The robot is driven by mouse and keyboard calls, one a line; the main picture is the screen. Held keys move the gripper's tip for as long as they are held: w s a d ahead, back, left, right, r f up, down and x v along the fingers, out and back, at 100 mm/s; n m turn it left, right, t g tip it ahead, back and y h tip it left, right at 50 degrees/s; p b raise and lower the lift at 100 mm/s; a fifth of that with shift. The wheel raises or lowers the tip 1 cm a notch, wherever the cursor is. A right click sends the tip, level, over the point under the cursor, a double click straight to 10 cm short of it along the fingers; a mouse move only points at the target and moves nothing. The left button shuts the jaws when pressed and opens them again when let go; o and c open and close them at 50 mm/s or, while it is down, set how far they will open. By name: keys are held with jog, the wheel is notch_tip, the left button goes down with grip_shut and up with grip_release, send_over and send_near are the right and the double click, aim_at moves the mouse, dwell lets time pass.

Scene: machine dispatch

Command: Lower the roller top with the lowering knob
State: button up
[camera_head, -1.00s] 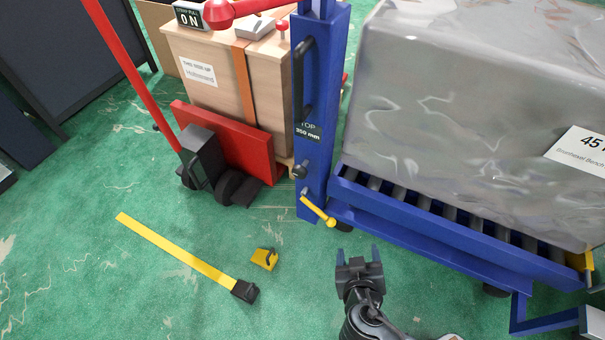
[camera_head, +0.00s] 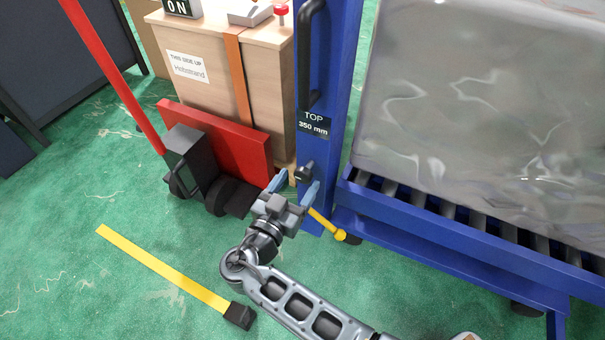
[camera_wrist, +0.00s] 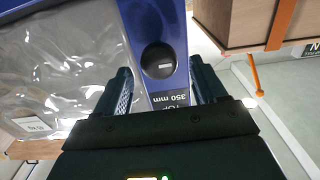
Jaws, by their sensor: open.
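The lowering knob (camera_head: 304,172) is a small dark knob low on the blue post (camera_head: 329,140), below the "TOP 350 mm" label. In the wrist view the knob (camera_wrist: 158,60) is round and black with a light mark, ahead of the fingers and between them. My gripper (camera_head: 296,189) is open, with one finger on each side of the knob's line; I cannot tell whether it touches it. The roller top (camera_head: 440,222) has a blue frame with dark rollers and bears a large wrapped grey load (camera_head: 465,110).
A yellow-tipped lever (camera_head: 325,224) sticks out just below my gripper. A red truck (camera_head: 220,140) with a strapped wooden crate (camera_head: 265,90) stands to the left. A yellow strap (camera_head: 165,270) lies on the green floor, which is otherwise open at lower left.

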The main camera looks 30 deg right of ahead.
aim_at(301, 178)
jog(key=shift+x, duration=1.85)
jog(key=shift+c, duration=0.5)
jog(key=c, duration=0.9)
